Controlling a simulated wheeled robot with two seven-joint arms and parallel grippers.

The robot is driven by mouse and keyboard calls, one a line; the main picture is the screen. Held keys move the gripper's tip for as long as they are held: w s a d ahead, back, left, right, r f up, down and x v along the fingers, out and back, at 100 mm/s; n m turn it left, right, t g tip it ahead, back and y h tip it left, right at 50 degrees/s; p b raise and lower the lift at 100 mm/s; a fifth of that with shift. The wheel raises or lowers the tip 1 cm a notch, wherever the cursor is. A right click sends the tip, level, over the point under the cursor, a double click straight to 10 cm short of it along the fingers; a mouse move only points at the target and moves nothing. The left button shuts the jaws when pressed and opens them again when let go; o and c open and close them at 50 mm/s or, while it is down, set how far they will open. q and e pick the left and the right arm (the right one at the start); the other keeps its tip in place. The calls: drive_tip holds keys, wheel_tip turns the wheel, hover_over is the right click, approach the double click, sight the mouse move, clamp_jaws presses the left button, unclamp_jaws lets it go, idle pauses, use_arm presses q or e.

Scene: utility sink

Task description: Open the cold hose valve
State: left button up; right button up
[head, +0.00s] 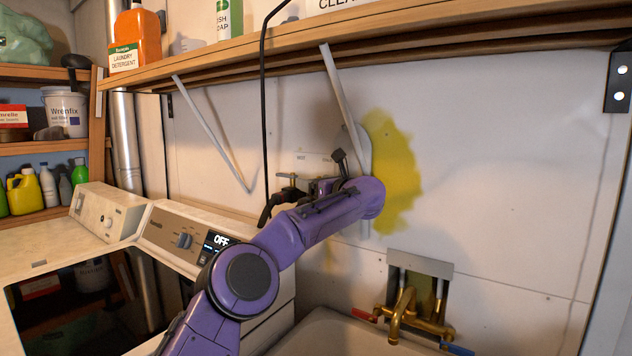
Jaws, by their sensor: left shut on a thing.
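The washer's valve box (314,161) is a pale recessed plate on the back wall, left of the yellow stain. A small brass-coloured hose valve (287,178) shows at its left side, with a black hose below it. My left arm reaches up from the bottom, and its purple wrist covers the right part of the box. My left gripper (325,186) is at the box, shut on a valve handle there. The fingertips and the handle are mostly hidden, so I cannot tell the handle's colour or how far it is turned. My right gripper is out of view.
A wooden shelf (450,27) with metal braces (212,133) runs above. A washing machine (165,235) stands below left. A brass faucet (408,315) with red and blue handles sits over the sink (330,335). A black cord (264,110) hangs left of the box.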

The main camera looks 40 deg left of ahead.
use_arm(q)
drive_tip(key=shift+r, duration=0.15)
drive_tip(key=o, duration=0.8)
